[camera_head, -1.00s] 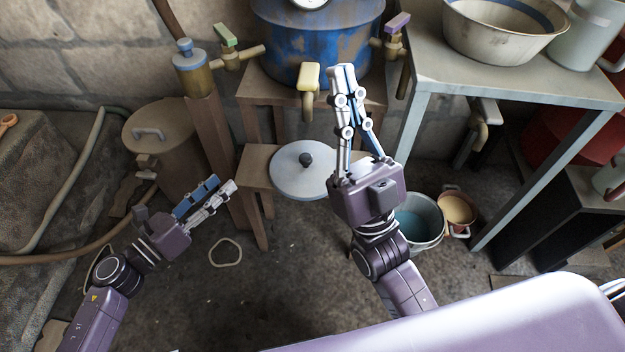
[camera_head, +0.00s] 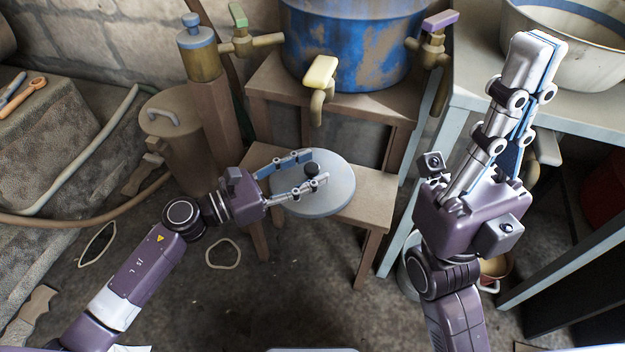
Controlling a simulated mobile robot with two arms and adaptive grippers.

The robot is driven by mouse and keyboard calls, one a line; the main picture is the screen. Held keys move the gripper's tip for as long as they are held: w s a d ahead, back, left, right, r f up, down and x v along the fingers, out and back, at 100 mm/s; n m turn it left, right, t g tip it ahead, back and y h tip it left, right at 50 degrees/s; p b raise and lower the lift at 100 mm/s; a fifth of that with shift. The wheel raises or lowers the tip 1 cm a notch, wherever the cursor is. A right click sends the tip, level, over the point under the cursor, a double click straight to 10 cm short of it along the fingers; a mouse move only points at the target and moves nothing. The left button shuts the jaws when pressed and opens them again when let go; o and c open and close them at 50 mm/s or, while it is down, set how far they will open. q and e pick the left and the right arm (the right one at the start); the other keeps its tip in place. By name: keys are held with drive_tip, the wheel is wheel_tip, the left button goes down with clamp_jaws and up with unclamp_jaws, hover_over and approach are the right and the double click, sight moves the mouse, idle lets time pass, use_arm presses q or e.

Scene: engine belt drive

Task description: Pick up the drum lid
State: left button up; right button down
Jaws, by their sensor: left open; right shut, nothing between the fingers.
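The drum lid (camera_head: 335,194) is a flat, round, pale grey disc with a dark round knob (camera_head: 312,170) on top. It lies on a low brown wooden stool (camera_head: 366,206) in front of the blue drum. My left gripper (camera_head: 318,166) reaches over the lid from the left. Its fingers are open, one on the far side and one on the near side of the knob. I cannot tell whether they touch it. My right gripper (camera_head: 527,62) is shut and empty, raised upright at the right in front of the grey table.
A rusty blue drum (camera_head: 352,45) stands on a taller wooden stand, with taps (camera_head: 320,78) near it. A brown lidded bin (camera_head: 172,125) is at the left. A grey table (camera_head: 590,105) with a basin (camera_head: 570,50) is at the right. A belt loop (camera_head: 223,254) lies on the floor.

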use_arm(q)
drive_tip(key=shift+w+d, duration=0.3)
drive_tip(key=shift+d, duration=0.15)
clamp_jaws()
drive_tip(key=shift+r, duration=0.1)
drive_tip(key=shift+r, duration=0.15)
